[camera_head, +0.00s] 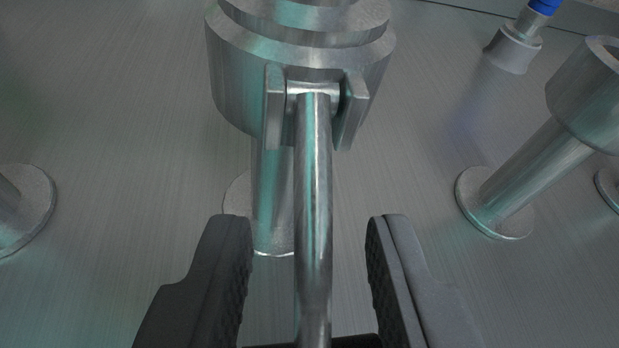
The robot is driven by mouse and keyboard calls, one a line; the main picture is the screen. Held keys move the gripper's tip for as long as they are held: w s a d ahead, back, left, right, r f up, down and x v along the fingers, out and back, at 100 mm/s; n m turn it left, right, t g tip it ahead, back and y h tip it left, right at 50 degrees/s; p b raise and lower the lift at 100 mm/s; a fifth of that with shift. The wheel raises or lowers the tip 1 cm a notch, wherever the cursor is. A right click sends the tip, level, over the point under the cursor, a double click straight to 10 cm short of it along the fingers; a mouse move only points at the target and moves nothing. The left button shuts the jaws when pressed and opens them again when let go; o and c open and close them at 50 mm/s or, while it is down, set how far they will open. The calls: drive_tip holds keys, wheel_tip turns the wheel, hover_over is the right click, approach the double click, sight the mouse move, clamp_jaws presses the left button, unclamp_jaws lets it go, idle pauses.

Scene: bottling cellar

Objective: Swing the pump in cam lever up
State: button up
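A metal cam lever (313,190) shows in the middle of the head camera view. It is a polished rod, hinged between two lugs on a metal coupling (235,75) at the top, and runs down the picture toward me. My gripper (310,225) is open, with one dark finger on each side of the rod. Gaps show between the rod and both fingers. The lower end of the rod is cut off by the bottom edge. No label is readable, so I cannot tell if this is the pump in lever.
A round-footed post (272,200) stands under the coupling. Another post (520,175) with a wide metal top (590,95) stands at right. A small fitting (513,48) with a blue part (544,5) is at upper right. A round foot (25,205) shows at left. The metal surface between is clear.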

drive_tip(key=shift+w+f, duration=0.3)
drive_tip(key=shift+w, duration=0.35)
